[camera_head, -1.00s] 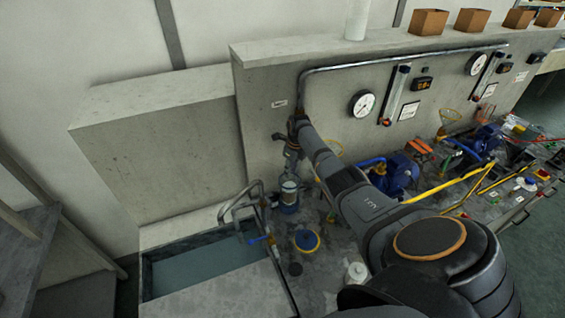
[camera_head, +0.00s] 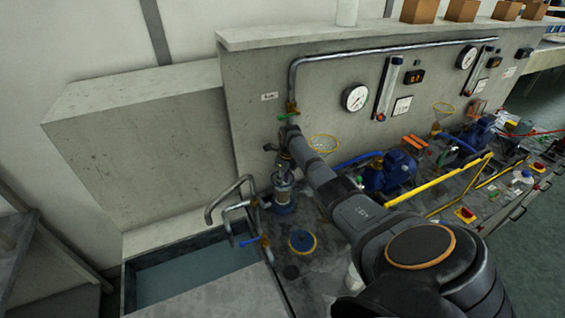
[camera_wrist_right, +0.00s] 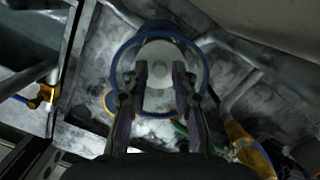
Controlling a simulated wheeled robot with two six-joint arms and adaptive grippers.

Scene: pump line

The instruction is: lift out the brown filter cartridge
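A clear filter housing (camera_head: 283,193) with a blue base stands upright on the bench in the head view. In the right wrist view it shows from above as a round blue rim (camera_wrist_right: 205,75). A pale round end face (camera_wrist_right: 160,97) lies inside it, probably the cartridge's top; no brown side is clear. My right gripper (camera_head: 284,166) is just above the housing, pointing down. In the wrist view its two fingers (camera_wrist_right: 160,68) are apart, over the pale face, with no visible hold on it. My left gripper is not in view.
A blue disc with a yellow ring (camera_head: 302,242) lies on the bench in front of the housing. A bent metal pipe (camera_head: 230,195) and a blue-handled valve (camera_head: 249,241) stand to the left, beside a water basin (camera_head: 190,272). Blue pumps (camera_head: 392,172) stand to the right.

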